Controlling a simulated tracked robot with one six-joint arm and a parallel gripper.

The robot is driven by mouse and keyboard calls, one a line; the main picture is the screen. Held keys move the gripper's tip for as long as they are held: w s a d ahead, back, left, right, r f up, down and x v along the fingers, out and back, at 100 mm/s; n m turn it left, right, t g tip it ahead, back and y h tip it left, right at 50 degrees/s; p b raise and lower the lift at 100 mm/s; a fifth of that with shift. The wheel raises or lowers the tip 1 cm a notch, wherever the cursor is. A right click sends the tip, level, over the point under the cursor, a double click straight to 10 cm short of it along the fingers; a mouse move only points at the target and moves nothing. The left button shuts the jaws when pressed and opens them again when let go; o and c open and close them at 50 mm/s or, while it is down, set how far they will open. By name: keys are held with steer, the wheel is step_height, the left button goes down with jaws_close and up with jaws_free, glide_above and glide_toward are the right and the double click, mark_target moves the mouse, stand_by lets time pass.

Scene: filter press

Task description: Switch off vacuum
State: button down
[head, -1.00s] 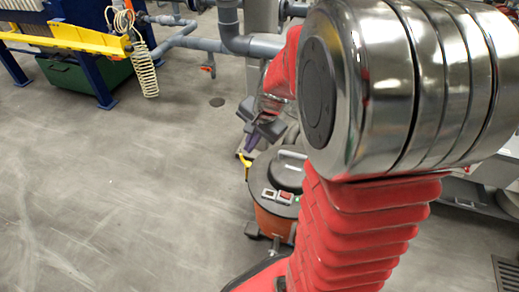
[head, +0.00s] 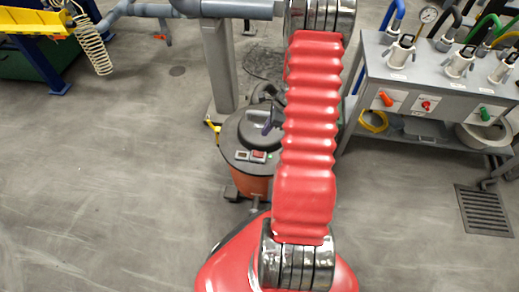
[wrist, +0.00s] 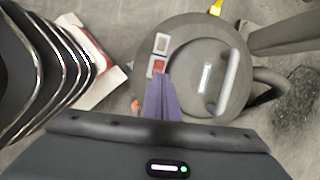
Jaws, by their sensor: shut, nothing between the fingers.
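The vacuum (head: 238,135) is an orange drum with a dark grey round lid, standing on the floor just beyond my base. In the wrist view its lid (wrist: 190,95) carries a light handle and a panel with a red switch (wrist: 156,66) and a grey-white one beside it. The red switch also shows in the head view (head: 258,156). My gripper (wrist: 160,78) has purple fingers, shut and empty. Its tips overlap the lower edge of the red switch in the wrist view; I cannot tell whether they touch it. In the head view my arm hides most of the gripper.
A grey bench (head: 345,125) with valves and coloured hoses stands to the right. A grey post (head: 218,65) rises behind the vacuum. A yellow beam (head: 30,20) on blue legs is at upper left. A floor drain (head: 485,210) lies at right. The left floor is clear.

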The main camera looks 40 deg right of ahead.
mark_target(256, 153)
steer(key=shift+s+d+f+m, duration=0.25)
steer(key=shift+s+d+f, duration=0.05)
steer(key=shift+f, duration=0.3)
steer(key=shift+s+d+f+m, duration=0.25)
steer(key=shift+d+f, duration=0.05)
steer(key=shift+f, duration=0.3)
steer(key=shift+x, duration=7.05)
